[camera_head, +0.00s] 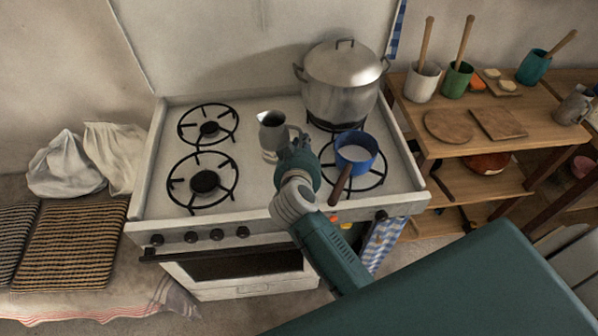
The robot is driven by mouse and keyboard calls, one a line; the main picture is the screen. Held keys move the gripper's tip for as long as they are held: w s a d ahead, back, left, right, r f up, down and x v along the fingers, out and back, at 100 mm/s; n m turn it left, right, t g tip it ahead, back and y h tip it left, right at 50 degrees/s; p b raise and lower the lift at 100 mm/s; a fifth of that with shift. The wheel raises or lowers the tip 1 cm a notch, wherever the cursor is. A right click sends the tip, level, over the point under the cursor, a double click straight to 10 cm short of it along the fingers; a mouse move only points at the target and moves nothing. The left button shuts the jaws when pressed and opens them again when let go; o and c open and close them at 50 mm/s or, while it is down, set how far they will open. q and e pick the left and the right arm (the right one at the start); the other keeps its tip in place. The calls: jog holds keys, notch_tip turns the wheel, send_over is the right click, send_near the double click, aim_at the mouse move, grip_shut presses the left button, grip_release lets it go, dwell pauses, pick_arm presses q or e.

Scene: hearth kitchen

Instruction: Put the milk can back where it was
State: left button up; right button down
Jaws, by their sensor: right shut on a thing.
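The milk can (272,134), a small grey metal jug, is over the middle of the white stove top, between the left and right burners. It looks upright; I cannot tell whether its base touches the stove. My right gripper (296,146) is shut on its handle side, to the right of the can's body. The fingers partly hide the handle. A blue saucepan (356,147) with white liquid in it stands on the front right burner, just right of my gripper, its brown handle toward the front. My left gripper is not in view.
A large lidded pot (342,80) stands on the back right burner. The two left burners (203,181) are empty. Right of the stove, a wooden shelf (450,150) holds cups with utensils, boards and a metal mug (572,107). Cloth bags (70,165) lie left.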

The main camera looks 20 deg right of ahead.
notch_tip(320, 180, down, 11)
jog(key=shift+r+b, duration=0.2)
jog(key=shift+b, duration=0.7)
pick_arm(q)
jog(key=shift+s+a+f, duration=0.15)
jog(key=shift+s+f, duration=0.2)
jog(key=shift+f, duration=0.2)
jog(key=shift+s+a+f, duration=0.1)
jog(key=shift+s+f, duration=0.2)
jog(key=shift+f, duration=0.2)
pick_arm(e)
jog(key=shift+w+f, duration=0.1)
jog(key=shift+f, duration=0.35)
jog(key=shift+f, duration=0.1)
jog(key=c, duration=1.7)
grip_release()
jog(key=shift+f, duration=0.1)
jog(key=shift+r, duration=0.25)
jog(key=v, duration=1.2)
jog(key=shift+a+f, duration=0.1)
